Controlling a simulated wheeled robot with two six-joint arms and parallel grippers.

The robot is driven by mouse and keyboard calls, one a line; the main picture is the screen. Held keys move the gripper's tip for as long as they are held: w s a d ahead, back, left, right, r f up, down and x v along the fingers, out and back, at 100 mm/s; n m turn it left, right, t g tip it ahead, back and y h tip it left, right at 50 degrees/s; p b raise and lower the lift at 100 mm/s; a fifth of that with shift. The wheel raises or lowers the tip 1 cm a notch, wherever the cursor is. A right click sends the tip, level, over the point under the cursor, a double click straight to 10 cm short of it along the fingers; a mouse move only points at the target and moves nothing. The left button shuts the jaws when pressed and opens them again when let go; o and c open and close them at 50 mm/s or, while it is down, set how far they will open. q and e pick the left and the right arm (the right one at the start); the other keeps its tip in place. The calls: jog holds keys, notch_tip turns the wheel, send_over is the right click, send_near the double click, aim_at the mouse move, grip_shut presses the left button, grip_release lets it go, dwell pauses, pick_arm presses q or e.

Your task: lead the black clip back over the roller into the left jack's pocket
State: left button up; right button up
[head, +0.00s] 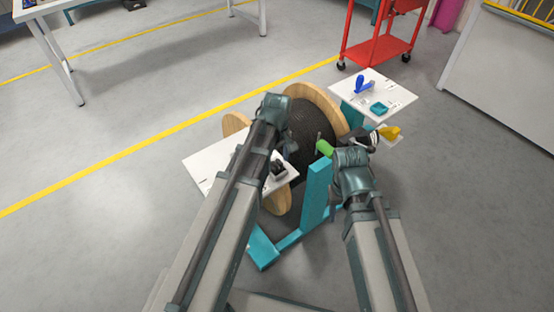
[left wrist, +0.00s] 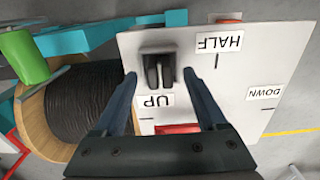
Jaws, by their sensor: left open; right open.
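The black clip (left wrist: 152,72) sits upright in a grey pocket block on the left jack's white panel (left wrist: 230,75). In the head view the clip (head: 278,168) shows small, just below my left gripper (head: 287,150). In the left wrist view my left gripper (left wrist: 160,75) is open, with one finger on each side of the clip; contact cannot be told. The green roller (head: 325,148) is right of the panel, and it also shows in the left wrist view (left wrist: 22,56). My right gripper (head: 352,157) is open beside the roller; its fingertips are mostly hidden.
The wooden reel (head: 318,98) with dark cable stands between the teal jack stands (head: 317,195). The right panel (head: 378,92) holds a blue handle (head: 361,85) and a teal piece (head: 379,108). A yellow piece (head: 389,132) lies near my right arm. A red cart (head: 378,48) stands behind.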

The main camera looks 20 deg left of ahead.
pick_arm(q)
notch_tip(320, 180, up, 14)
jog(key=p, duration=1.3)
jog(key=shift+p, duration=0.4)
jog(key=shift+f, duration=0.15)
jog(key=s+d+r+m+p, duration=0.3)
jog(key=s+d+m, duration=0.2)
jog(key=s+m, duration=0.2)
jog(key=s+d+r+m+y+p, duration=0.1)
jog(key=s+d+r+m+p, duration=0.2)
jog(key=s+d+m, duration=0.2)
jog(key=shift+s+d+m, duration=0.2)
jog(key=shift+s+m, duration=0.9)
jog(key=shift+s, duration=0.05)
jog(key=shift+d, duration=0.1)
